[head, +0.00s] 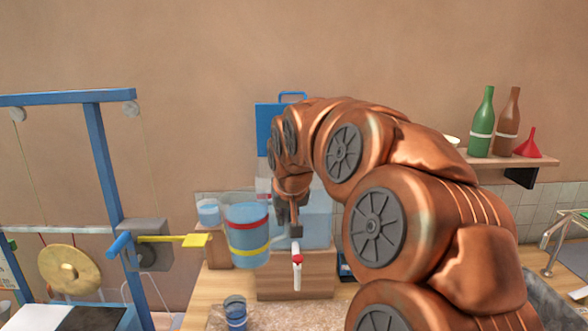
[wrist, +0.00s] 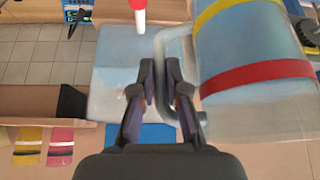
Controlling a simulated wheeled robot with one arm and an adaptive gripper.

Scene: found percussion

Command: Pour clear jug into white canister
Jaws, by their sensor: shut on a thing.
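The clear jug (head: 249,236) has a red band and a yellow band and looks bluish inside. In the head view it hangs in the air near the middle, close to upright with a slight tilt. In the wrist view the jug (wrist: 255,80) fills the right side, with its grey handle (wrist: 190,125) towards the fingers. My gripper (wrist: 162,72) is shut on the handle; in the head view my gripper (head: 284,212) is partly hidden by my arm, right of the jug.
A clear water tank (head: 318,222) on a wooden block (head: 318,275) stands behind, with a red-tipped white tap (head: 297,268). A drinking glass (head: 236,313) stands in front. A blue frame (head: 103,170) with a gong (head: 74,270) is left.

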